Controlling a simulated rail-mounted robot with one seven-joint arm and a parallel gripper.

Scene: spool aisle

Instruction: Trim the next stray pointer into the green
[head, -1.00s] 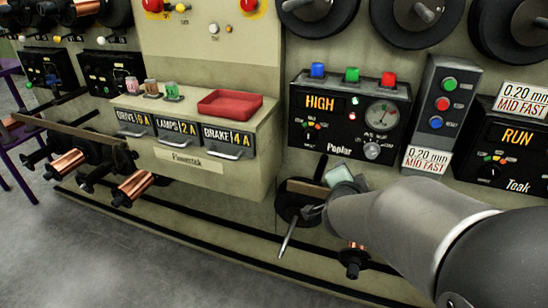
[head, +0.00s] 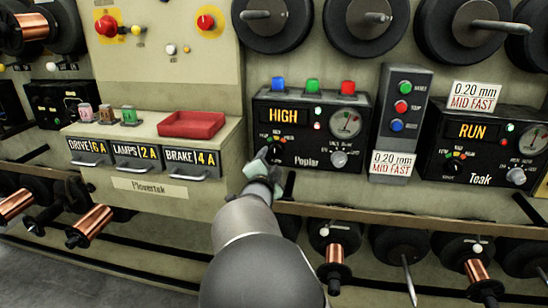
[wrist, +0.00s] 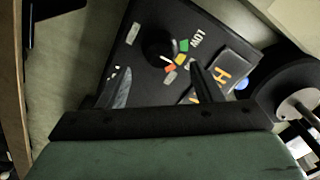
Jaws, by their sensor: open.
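The black Poplar control box (head: 310,170) shows HIGH on its amber display (head: 284,116). Its round white gauge (head: 346,124) has a needle whose exact reading is too small to tell. A black knob with a coloured scale sits low on the box's left side; in the wrist view this knob (wrist: 160,44) has green, yellow, red and pale marks beside it. My gripper (head: 265,160) is at the box's lower left corner. In the wrist view my gripper (wrist: 163,88) is open and empty, fingers pointing toward the knob, apparently not touching it.
The Teak box (head: 478,178) at right shows RUN and has its own gauge and knobs. A grey button box (head: 404,100) stands between them. A red tray (head: 192,125) sits on the drawer cabinet at left. Spools line the wall above and below.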

